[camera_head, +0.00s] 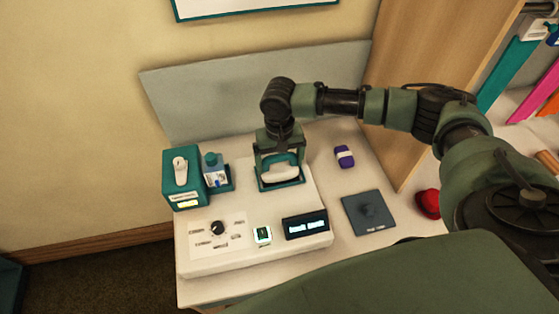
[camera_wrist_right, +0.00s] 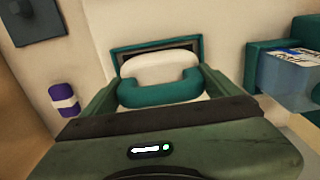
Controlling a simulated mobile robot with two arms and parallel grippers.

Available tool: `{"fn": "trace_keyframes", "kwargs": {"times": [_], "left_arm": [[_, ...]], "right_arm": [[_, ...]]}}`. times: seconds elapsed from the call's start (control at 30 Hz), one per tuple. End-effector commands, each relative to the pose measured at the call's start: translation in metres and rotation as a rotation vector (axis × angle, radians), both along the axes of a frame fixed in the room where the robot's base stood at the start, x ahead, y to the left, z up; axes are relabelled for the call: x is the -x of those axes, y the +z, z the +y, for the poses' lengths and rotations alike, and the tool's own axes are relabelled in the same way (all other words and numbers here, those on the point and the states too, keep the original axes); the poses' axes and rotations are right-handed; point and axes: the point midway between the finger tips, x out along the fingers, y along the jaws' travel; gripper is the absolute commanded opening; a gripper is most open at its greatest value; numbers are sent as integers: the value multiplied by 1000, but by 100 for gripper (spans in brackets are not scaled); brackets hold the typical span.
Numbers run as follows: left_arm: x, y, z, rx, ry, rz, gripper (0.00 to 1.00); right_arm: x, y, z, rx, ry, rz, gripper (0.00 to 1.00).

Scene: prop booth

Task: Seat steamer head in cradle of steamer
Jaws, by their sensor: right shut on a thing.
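The steamer head (camera_head: 281,173) is white with a teal handle; it also shows in the right wrist view (camera_wrist_right: 160,70). My right gripper (camera_head: 280,158) points down and is shut on it, one finger on each side. The head is over the cradle (camera_head: 282,187), a teal-rimmed dark recess in the white steamer (camera_head: 262,205). The cradle's rim shows past the head in the wrist view (camera_wrist_right: 128,52), with a dark gap. The head hides most of the recess; I cannot tell whether it rests on the bottom. My left gripper is out of view.
Left of the cradle stand a small container (camera_head: 214,170) and a teal box (camera_head: 183,182). A dial (camera_head: 217,228) and display (camera_head: 306,225) are in front. A purple item (camera_head: 344,156), a dark pad (camera_head: 369,213) and a red object (camera_head: 428,203) lie right. A wooden panel borders the table.

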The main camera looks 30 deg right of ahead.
Motion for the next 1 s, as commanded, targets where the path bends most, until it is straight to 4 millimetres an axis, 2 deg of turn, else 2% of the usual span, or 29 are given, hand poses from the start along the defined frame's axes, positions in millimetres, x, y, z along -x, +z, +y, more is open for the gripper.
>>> {"fn": "trace_keyframes", "kwargs": {"times": [0.9,0.93,1.0], "left_arm": [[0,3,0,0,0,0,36],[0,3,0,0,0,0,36],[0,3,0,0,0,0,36]], "right_arm": [[-1,-11,0,0,0,-2,18],[-1,-11,0,0,0,-2,99],[-1,-11,0,0,0,-2,100]]}}
